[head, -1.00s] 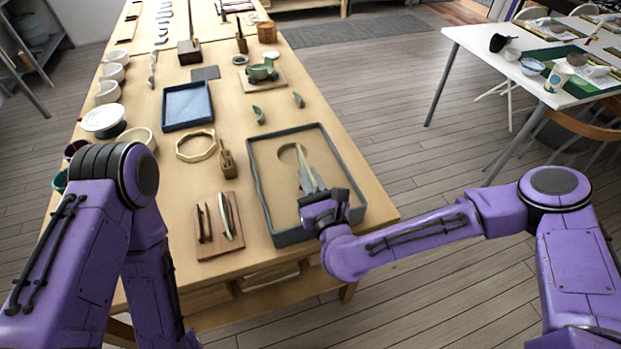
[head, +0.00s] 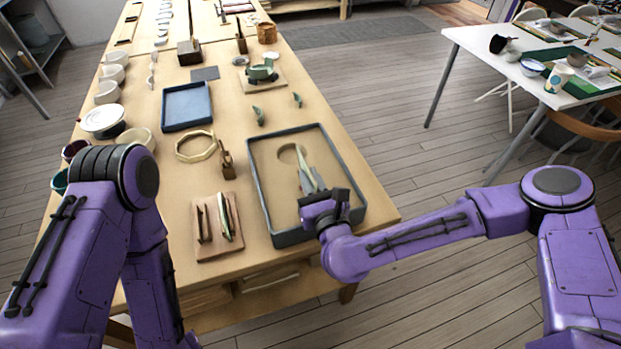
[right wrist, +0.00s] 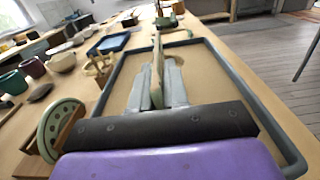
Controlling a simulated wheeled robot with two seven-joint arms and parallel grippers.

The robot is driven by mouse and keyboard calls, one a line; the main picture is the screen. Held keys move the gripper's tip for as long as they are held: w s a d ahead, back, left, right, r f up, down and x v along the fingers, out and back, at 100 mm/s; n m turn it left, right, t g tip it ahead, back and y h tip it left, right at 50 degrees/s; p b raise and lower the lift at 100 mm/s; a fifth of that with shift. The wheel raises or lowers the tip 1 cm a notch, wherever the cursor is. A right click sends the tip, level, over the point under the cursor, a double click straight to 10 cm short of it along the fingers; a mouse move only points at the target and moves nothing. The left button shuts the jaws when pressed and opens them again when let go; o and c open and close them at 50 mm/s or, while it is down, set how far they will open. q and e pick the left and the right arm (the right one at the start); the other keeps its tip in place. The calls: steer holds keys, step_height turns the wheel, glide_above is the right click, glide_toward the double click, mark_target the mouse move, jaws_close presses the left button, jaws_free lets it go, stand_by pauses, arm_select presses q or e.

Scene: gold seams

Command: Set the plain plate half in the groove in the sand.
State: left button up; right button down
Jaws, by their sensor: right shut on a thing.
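The sand tray (head: 255,190) is a grey-rimmed rectangle of tan sand at the near right of the table. A round darker mark (head: 288,154) shows in the sand. My right gripper (head: 309,181) is over the tray, shut on a thin pale plate half (head: 303,160) held upright and edge-on. In the right wrist view the plate half (right wrist: 157,58) rises between the two grey fingers (right wrist: 158,80). I cannot tell whether its lower edge touches the sand, and no groove under it is visible. My left gripper is out of view; only its arm shows.
A wooden rack (head: 207,240) with an upright plate piece (head: 224,215) stands left of the tray; the right wrist view shows a green, dotted piece (right wrist: 60,128) there. A pale ring (head: 196,146), a blue tray (head: 187,105) and two green shards (head: 259,116) lie beyond.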

steer(key=shift+r+p, duration=1.55)
steer(key=shift+r, duration=0.85)
step_height(320, 180, down, 5)
steer(key=b, duration=0.5)
steer(key=shift+b, duration=0.3)
steer(key=shift+s+f, duration=0.1)
